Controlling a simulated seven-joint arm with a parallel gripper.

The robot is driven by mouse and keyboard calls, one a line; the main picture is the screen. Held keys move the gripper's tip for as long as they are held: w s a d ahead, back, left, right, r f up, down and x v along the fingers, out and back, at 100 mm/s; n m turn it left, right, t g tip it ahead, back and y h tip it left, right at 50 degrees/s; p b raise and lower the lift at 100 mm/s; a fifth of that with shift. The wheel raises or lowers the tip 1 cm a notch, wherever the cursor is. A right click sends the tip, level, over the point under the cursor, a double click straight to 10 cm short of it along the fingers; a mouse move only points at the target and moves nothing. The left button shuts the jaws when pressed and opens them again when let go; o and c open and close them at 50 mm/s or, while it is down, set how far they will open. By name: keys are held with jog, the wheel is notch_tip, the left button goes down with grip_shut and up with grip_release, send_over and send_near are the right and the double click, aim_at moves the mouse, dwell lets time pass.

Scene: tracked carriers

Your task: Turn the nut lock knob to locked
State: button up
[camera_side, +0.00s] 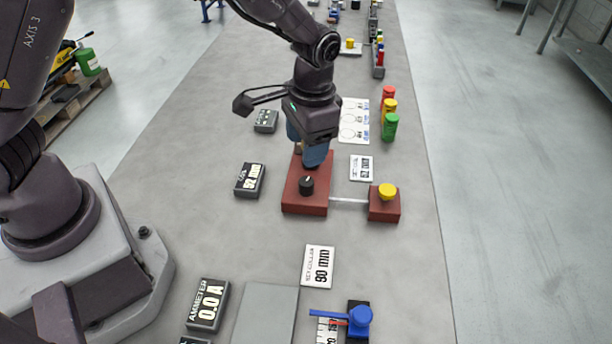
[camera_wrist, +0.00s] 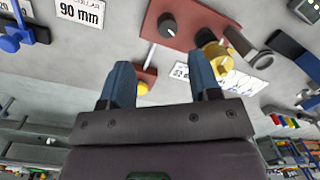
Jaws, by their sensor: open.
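A black knob (camera_side: 306,185) with a pale pointer mark sits on the front part of a red-brown block (camera_side: 303,207); it appears to be the nut lock knob. It also shows in the wrist view (camera_wrist: 168,24), on the block (camera_wrist: 190,12) near the top edge. I see no readable lock lettering beside it. My gripper (camera_side: 314,160) is just behind the knob in the side view, over the block's rear part, which it partly hides. In the wrist view its two blue fingers (camera_wrist: 160,62) are apart with nothing between them. A brass round part (camera_wrist: 208,42) sits beside the knob.
A pale rod (camera_side: 348,201) joins the block to a smaller red-brown block (camera_side: 384,210) with a yellow knob (camera_side: 387,191). A "90 mm" card (camera_side: 318,266), a dark display (camera_side: 249,180) and red, yellow and green cylinders (camera_side: 390,115) stand around.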

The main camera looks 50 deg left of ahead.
aim_at(306, 181)
jog(key=f+n, duration=0.1)
jog(key=f, duration=0.3)
jog(key=a+f+n, duration=0.1)
jog(key=f+n, duration=0.1)
jog(key=f, duration=0.1)
jog(key=w+f+n, duration=0.1)
jog(key=f, duration=0.3)
jog(key=shift+w+a+f+n+h, duration=0.1)
jog(key=shift+a+f+n+h, duration=0.15)
jog(key=shift+f+n+h, duration=0.15)
jog(key=shift+r, duration=0.1)
jog(key=c, duration=0.9)
